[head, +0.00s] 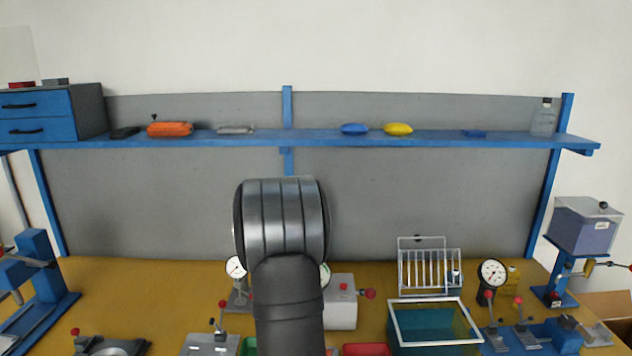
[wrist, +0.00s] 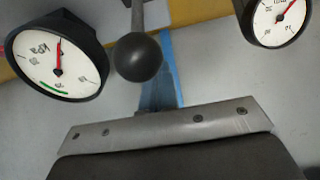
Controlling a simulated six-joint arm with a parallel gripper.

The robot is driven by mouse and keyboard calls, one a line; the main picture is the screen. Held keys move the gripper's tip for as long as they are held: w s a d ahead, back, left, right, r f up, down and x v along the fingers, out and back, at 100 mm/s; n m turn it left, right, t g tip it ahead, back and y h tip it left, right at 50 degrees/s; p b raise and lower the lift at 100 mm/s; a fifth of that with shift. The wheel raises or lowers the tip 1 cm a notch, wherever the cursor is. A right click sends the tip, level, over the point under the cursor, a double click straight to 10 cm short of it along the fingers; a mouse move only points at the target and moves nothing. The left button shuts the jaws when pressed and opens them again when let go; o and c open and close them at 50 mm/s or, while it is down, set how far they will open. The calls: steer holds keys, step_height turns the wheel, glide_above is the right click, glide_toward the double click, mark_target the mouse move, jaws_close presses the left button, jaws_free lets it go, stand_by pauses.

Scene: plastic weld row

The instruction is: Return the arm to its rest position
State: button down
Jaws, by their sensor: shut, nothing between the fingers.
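My arm (head: 288,290) rises from the bottom centre of the head view. Its grey ringed joint (head: 283,218) stands in front of the back panel. My gripper's fingers are hidden behind the arm in the head view, and I cannot make them out in the wrist view. The wrist view shows a large dial gauge (wrist: 57,58) at the left, a second gauge (wrist: 278,18) at the top right and a dark ball knob (wrist: 138,58) on a rod between them. A grey metal strip with screws (wrist: 170,122) lies below, above a dark rounded body (wrist: 175,160) that I cannot identify.
A blue shelf (head: 330,139) runs along the panel and carries an orange pouch (head: 169,129) and other small items. A teal bin (head: 440,325), a wire rack (head: 430,271) and a dial gauge (head: 492,272) stand right of my arm. Bare bench (head: 140,290) shows at left.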

steer(key=shift+w, duration=0.25)
step_height(320, 180, up, 7)
steer(key=f, duration=0.7)
steer(key=shift+w+f, duration=0.2)
steer(key=shift+w, duration=0.15)
steer(key=shift+s+r, duration=0.2)
steer(key=shift+s, duration=0.45)
steer(key=shift+w+f, duration=0.25)
steer(key=shift+w, duration=1)
steer(key=shift+w+r, duration=0.1)
steer(key=shift+w, duration=0.25)
step_height(320, 180, up, 7)
steer(key=shift+r, duration=0.15)
